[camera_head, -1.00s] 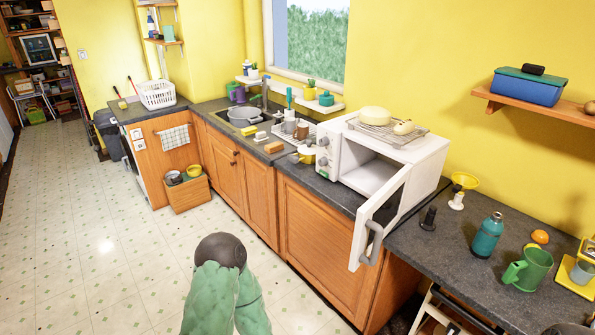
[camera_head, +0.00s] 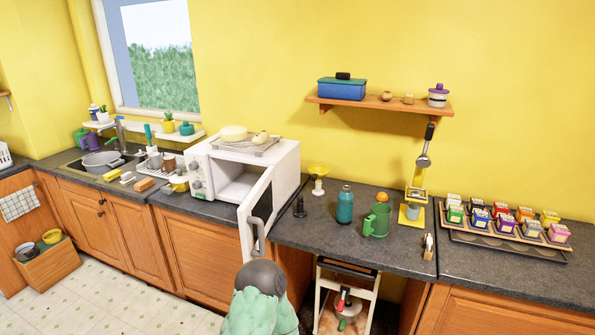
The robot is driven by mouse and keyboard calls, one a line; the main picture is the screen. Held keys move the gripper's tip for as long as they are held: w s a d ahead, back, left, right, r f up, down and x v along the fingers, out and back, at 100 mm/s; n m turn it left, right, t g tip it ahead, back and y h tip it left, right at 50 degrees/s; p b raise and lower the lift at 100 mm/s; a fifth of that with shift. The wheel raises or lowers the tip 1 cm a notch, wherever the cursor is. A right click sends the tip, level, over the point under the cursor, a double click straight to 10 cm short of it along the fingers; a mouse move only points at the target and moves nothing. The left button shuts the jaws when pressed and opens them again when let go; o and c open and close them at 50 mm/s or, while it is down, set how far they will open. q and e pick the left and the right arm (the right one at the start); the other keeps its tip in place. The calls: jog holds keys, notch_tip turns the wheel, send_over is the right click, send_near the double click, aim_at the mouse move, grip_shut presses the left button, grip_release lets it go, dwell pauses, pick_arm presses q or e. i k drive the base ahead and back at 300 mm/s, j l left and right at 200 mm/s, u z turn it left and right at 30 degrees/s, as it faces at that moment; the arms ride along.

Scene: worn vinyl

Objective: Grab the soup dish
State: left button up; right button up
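I cannot tell for sure which thing is the soup dish. A dark bowl (camera_head: 26,251) and a yellow-rimmed bowl (camera_head: 52,237) sit at the wooden box on the floor at the lower left. A grey pot (camera_head: 101,162) is in the sink. Neither of my grippers shows in the head view.
The microwave (camera_head: 205,175) stands on the counter with its door (camera_head: 255,215) open, sticking out past the front edge. A teal bottle (camera_head: 344,205), a green mug (camera_head: 377,221) and a tray of small boxes (camera_head: 507,242) stand to its right.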

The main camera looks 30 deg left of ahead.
aim_at(180, 188)
jog(key=j+z, duration=0.25)
jog(key=j, duration=0.45)
jog(key=j+z, duration=0.25)
jog(key=j, duration=0.5)
jog(key=j+z, duration=0.25)
jog(key=j, duration=0.45)
jog(key=k, duration=0.05)
